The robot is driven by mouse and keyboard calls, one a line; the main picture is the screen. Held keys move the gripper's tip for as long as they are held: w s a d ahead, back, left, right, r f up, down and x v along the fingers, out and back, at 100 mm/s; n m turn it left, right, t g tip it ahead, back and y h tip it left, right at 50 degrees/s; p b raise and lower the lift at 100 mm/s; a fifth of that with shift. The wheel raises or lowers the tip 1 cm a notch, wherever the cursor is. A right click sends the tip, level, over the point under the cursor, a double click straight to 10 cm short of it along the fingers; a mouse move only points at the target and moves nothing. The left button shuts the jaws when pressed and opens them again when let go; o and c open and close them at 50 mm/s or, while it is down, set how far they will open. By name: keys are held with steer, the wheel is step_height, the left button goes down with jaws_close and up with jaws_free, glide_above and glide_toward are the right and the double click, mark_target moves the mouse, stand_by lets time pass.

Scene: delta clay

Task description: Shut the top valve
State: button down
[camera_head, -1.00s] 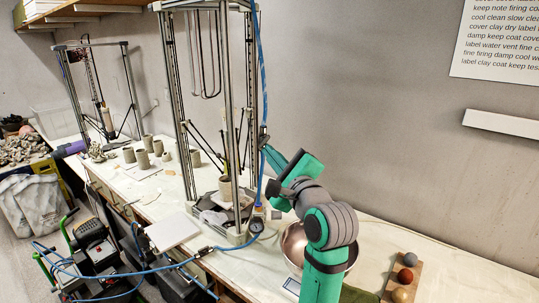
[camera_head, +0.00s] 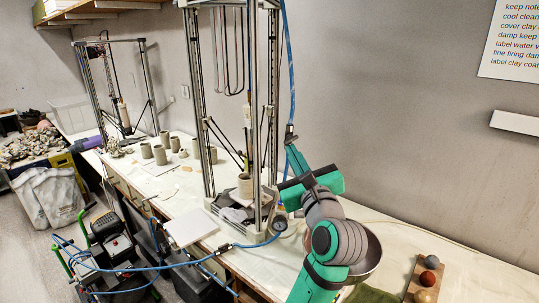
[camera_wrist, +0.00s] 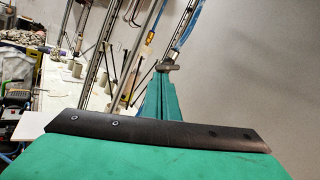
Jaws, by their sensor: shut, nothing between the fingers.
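The top valve (camera_head: 289,133) is a small dark fitting on the upright blue hose, beside the tall printer frame. It also shows in the wrist view (camera_wrist: 167,67) as a grey-brown fitting with a bar across the hose. My green gripper (camera_head: 292,152) is shut and empty, with its fingertips just below the valve in the head view. In the wrist view the closed fingers (camera_wrist: 160,80) reach up to the valve and overlap its lower side. I cannot tell whether they touch it. The handle's exact angle is too small to read.
The tall metal printer frame (camera_head: 194,100) stands close left of my gripper. A pressure gauge (camera_head: 279,224) and a lower hose fitting (camera_head: 225,247) are below. A metal bowl (camera_head: 370,262) and a wooden board with balls (camera_head: 424,285) lie right.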

steer(key=shift+a+r, duration=0.1)
steer(key=shift+a, duration=0.4)
steer(key=shift+a+r, duration=0.1)
steer(key=shift+a, duration=0.05)
stand_by(0.5)
stand_by(0.4)
